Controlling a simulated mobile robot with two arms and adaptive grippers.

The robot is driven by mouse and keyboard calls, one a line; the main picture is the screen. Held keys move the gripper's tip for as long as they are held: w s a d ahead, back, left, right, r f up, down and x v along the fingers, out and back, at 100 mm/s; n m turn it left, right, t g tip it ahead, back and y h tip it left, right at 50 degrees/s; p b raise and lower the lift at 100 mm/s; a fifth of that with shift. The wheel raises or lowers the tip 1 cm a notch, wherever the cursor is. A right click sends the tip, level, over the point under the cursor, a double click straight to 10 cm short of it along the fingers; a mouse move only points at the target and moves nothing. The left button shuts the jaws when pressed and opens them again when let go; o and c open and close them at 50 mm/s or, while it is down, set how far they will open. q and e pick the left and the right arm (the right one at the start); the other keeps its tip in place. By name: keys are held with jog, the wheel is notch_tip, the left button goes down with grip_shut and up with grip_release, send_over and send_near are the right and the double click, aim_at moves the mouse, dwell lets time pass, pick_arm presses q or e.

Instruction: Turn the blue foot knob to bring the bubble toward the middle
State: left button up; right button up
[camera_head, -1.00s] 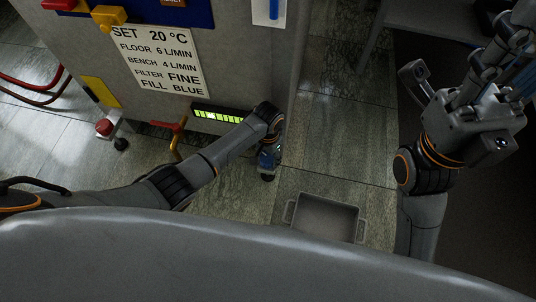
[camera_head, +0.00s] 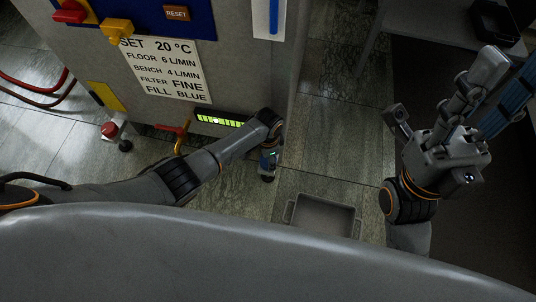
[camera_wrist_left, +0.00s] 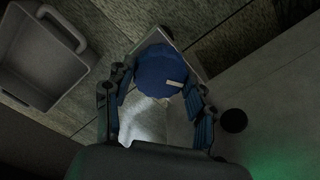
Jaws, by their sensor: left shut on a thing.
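The blue foot knob (camera_wrist_left: 158,74) has a pale mark on its face and sits between the fingers of my left gripper (camera_wrist_left: 158,100) in the left wrist view. The fingers are closed around it from both sides. In the head view my left gripper (camera_head: 269,160) is low at the cabinet's front right corner, and the knob is mostly hidden there. The level vial (camera_head: 221,120) glows yellow-green on the cabinet front. A pale spot, seemingly the bubble, lies slightly left of its middle. My right gripper (camera_head: 445,95) is raised at the right, fingers apart and empty.
A grey tray (camera_head: 322,214) lies on the tiled floor right of the left gripper. A dark table (camera_head: 430,25) stands at the upper right.

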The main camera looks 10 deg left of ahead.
pick_arm(q)
jog(key=m+p, duration=0.1)
jog(key=m, duration=0.4)
jog(key=shift+m, duration=0.4)
jog(key=m, duration=0.4)
jog(key=shift+m, duration=0.3)
jog(key=o, duration=1.2)
notch_tip(320, 180, up, 12)
